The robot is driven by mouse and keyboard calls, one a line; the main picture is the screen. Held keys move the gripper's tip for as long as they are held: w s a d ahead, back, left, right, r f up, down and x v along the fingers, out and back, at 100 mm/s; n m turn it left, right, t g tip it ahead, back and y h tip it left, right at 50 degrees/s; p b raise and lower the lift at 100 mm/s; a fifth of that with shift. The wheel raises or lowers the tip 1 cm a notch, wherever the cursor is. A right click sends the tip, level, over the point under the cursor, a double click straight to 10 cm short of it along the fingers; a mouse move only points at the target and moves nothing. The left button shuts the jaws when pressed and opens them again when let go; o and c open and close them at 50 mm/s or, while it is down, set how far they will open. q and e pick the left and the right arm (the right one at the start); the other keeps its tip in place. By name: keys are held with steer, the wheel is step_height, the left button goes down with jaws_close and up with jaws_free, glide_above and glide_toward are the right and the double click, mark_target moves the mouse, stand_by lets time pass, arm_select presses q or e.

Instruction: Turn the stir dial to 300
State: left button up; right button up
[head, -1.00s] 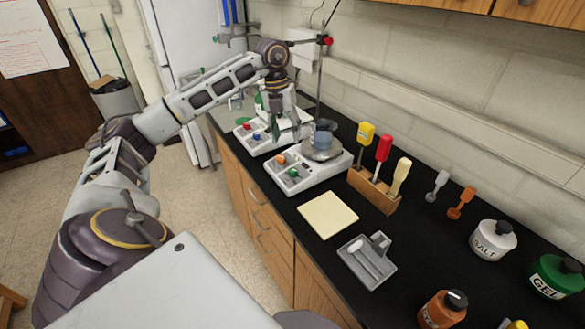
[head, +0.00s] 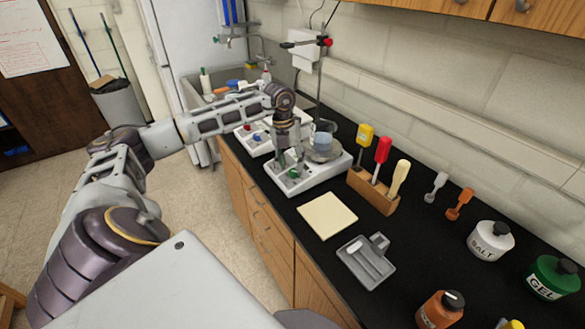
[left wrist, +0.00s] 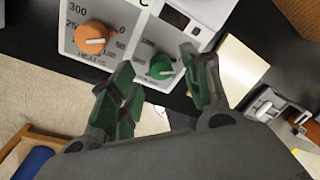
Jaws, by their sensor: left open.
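The white hotplate stirrer (head: 325,175) stands on the black counter with a grey round plate and a glass beaker (head: 323,142) of bluish content on top. In the left wrist view its orange dial (left wrist: 95,38) is marked HEAT. The green dial (left wrist: 161,68) sits beside it, near a small dark display (left wrist: 174,17); the numbers around the green dial are mostly hidden or unreadable. My left gripper (left wrist: 156,70) is open and empty, pointing down over the front panel. Its two green-padded fingers lie either side of the green dial in that view; contact cannot be told. My right gripper is out of view.
A second white device with red and blue dials (head: 262,140) stands to the left. A wooden block (head: 374,192) with coloured-handled tools stands to the right. A pale pad (head: 328,215) and grey tray (head: 366,262) lie in front. A stand rod rises behind the beaker.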

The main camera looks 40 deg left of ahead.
mark_target(293, 170)
arm_select(q)
steer(key=shift+w+d+f, duration=0.1)
steer(key=shift+d+f, duration=0.1)
steer(key=shift+f, duration=1.35)
steer(key=c, duration=1)
